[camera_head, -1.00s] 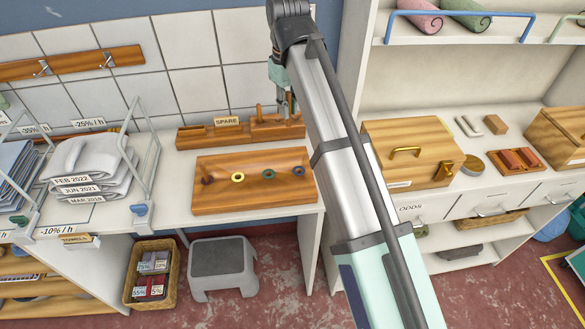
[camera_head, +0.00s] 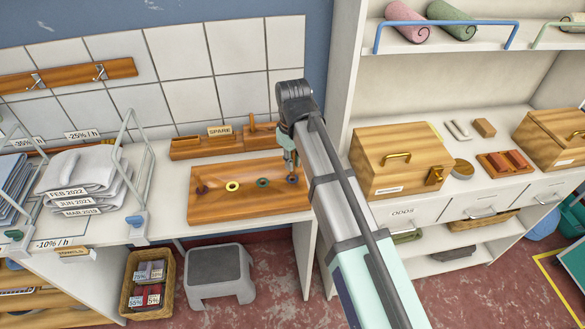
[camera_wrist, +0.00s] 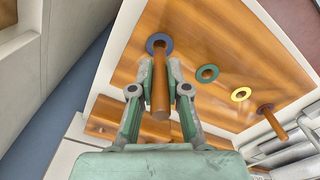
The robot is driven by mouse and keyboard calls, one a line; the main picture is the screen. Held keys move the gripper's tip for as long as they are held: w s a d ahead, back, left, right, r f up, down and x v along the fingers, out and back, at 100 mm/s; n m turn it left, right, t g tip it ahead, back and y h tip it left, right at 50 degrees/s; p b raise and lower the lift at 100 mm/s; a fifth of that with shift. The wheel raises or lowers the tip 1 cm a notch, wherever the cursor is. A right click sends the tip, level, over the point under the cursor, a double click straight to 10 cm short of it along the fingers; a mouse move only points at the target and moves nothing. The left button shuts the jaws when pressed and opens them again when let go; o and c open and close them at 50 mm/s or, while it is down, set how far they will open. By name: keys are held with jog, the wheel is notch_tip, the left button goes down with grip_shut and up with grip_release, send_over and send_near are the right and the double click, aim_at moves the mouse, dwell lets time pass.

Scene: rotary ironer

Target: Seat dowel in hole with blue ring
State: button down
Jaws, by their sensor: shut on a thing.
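The wooden board (camera_head: 245,208) lies on the counter with a row of coloured rings: dark red (camera_head: 201,189), yellow (camera_head: 232,186), green (camera_head: 263,182) and blue (camera_head: 292,180). My gripper (camera_head: 291,160) is over the blue-ring end of the board. In the wrist view my gripper (camera_wrist: 159,75) is shut on a wooden dowel (camera_wrist: 160,95). The dowel's far end overlaps the middle of the blue ring (camera_wrist: 152,40); I cannot tell whether it is in the hole or just above it. Another dowel (camera_wrist: 276,124) stands at the dark red ring (camera_wrist: 265,108).
The wooden rack labelled SPARE (camera_head: 205,148) stands behind the board, with an upright peg (camera_head: 252,121). A wire rack of folded cloths (camera_head: 85,180) is at left. A wooden box with a brass handle (camera_head: 400,165) stands on the right-hand shelf.

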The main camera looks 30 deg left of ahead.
aim_at(293, 174)
jog(key=shift+f+p, duration=0.35)
jog(key=shift+f, duration=1.7)
jog(key=shift+f, duration=0.15)
jog(key=c, duration=1.2)
grip_release()
jog(key=shift+o, duration=0.2)
notch_tip(293, 174, up, 12)
jog(key=shift+r+b, duration=0.15)
jog(key=shift+b, duration=1)
